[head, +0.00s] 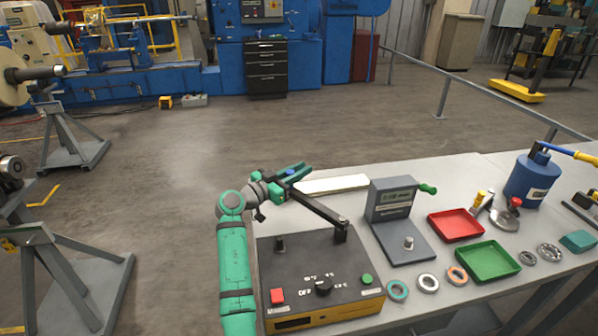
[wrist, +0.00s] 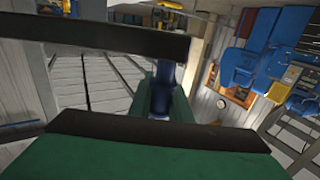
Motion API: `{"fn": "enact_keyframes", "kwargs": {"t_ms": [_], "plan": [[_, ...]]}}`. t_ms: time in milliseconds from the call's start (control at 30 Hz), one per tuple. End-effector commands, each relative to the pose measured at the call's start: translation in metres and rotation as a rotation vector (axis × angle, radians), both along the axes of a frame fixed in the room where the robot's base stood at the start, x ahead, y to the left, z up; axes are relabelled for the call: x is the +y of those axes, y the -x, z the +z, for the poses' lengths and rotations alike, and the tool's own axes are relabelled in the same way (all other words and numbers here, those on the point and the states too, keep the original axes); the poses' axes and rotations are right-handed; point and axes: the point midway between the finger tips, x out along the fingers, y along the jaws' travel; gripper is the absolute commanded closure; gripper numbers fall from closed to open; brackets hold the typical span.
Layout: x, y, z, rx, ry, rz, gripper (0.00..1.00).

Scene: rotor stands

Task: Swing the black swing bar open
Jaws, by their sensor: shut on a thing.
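The black swing bar (head: 318,208) is joined to a post at the back right of a dark control box (head: 310,262). It sticks out past the box's back edge, toward the upper left. My gripper (head: 290,174) is shut at the bar's far end, beyond the box, with a blue part showing between its green fingers. In the wrist view a blue piece (wrist: 163,88) shows in the middle, partly hidden. A second short post (head: 280,244) stands on the box's left side, with the bar clear of it.
The box has a dial, a red button (head: 277,296) and a green button (head: 366,279). A grey stand with a green handle (head: 392,200), a red tray (head: 455,225), a green tray (head: 487,262) and several rings lie to the right. Open floor lies behind the bench.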

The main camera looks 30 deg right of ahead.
Motion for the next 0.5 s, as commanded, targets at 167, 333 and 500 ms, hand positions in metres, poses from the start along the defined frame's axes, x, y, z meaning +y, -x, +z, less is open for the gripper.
{"fn": "enact_keyframes", "kwargs": {"t_ms": [167, 333, 500], "plan": [[-0.006, 0.008, -0.004, 0.003, -0.008, -0.021, 0.64], [-0.001, 0.004, -0.003, 0.003, -0.006, -0.012, 0.64], [0.003, 0.003, -0.003, 0.002, -0.005, -0.008, 0.64]]}}
